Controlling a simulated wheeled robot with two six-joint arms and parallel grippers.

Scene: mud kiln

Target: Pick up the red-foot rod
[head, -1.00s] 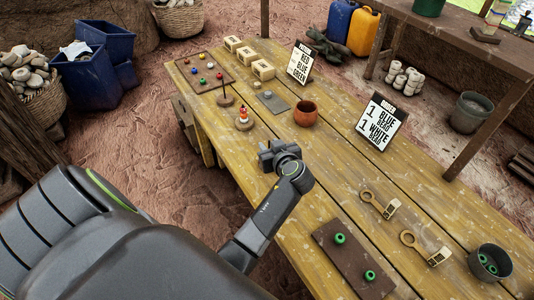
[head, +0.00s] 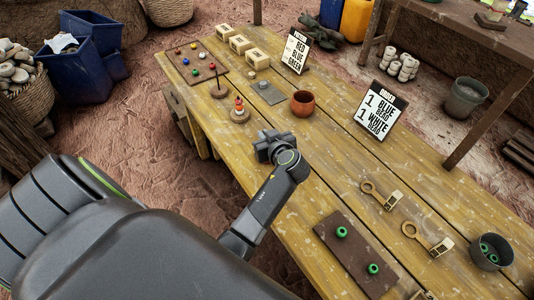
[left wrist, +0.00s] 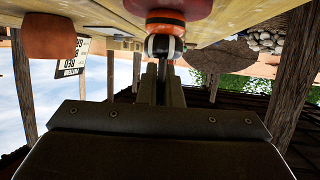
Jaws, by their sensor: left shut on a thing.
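In the left wrist view, which is upside down, the red-foot rod (left wrist: 185,5) shows a wide red foot at the top edge, with an orange ring and a dark-and-white rounded part next to it. My left gripper (left wrist: 162,72) is shut on it; its fingers hide the gripped part. In the head view my left gripper (head: 264,145) is over the table's near-left edge, its fingertips not clear. My right gripper is not in view.
A bare rod on a round base (head: 217,89), a bead board (head: 212,55), a grey plate (head: 273,98) and a terracotta pot (head: 303,104) stand farther back. Sign cards (head: 381,110) stand behind. A brown board with green rings (head: 350,265) lies at the front right.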

